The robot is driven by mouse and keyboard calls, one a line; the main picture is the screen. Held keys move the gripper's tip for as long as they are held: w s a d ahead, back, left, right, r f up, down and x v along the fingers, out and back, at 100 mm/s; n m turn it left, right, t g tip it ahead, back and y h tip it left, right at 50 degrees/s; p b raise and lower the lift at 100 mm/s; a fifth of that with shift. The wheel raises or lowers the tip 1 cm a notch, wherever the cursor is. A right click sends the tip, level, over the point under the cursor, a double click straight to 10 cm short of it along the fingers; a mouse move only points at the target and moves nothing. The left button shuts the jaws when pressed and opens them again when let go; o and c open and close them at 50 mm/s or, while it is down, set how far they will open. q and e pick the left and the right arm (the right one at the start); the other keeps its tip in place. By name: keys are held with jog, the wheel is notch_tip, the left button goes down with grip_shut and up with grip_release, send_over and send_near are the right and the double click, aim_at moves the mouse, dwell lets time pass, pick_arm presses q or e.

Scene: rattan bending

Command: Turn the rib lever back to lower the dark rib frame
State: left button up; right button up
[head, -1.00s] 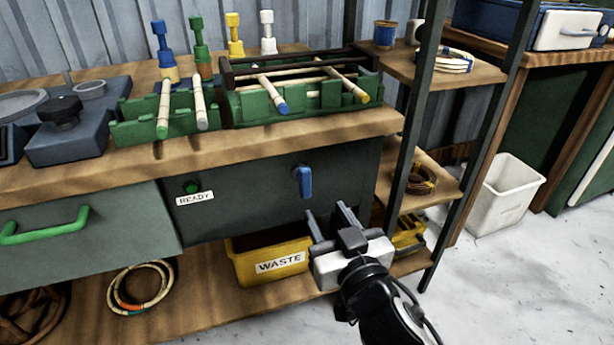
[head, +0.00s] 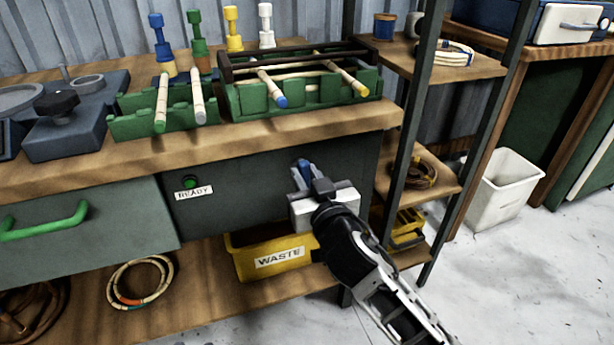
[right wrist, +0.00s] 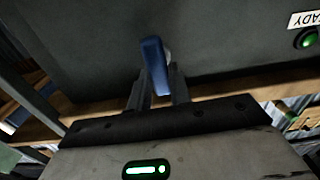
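The rib lever is a small blue handle (head: 304,165) on the dark front panel under the bench, partly hidden by my right gripper in the head view. In the right wrist view the lever (right wrist: 154,66) lies between my finger ends. My right gripper (head: 306,176) is at the lever with its fingers on either side, apart; contact is unclear. The dark rib frame (head: 234,72) is the brown frame on the green jig (head: 240,104) on the bench. Pale rods with blue and yellow ends cross the jig. My left gripper is not in view.
A green light (head: 190,182) above a READY label is left of the lever. The yellow WASTE bin (head: 238,262) stands below. A dark shelf post (head: 412,115) rises close to the right of my gripper. The open floor is at the right.

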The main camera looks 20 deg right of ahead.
grip_shut()
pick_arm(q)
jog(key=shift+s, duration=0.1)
pick_arm(e)
jog(key=n+p, duration=0.2)
jog(key=n, duration=0.1)
jog(key=shift+a+r+n, duration=0.1)
jog(key=shift+a+n, duration=0.1)
jog(key=shift+n, duration=0.1)
pick_arm(q)
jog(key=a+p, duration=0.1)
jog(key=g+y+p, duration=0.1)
jog(key=p, duration=0.1)
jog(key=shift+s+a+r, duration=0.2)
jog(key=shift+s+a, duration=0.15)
pick_arm(e)
jog(key=n, duration=0.4)
jog(key=f+n, duration=0.1)
jog(key=n, duration=0.9)
jog(key=shift+a+f, duration=0.15)
jog(key=shift+a, duration=0.2)
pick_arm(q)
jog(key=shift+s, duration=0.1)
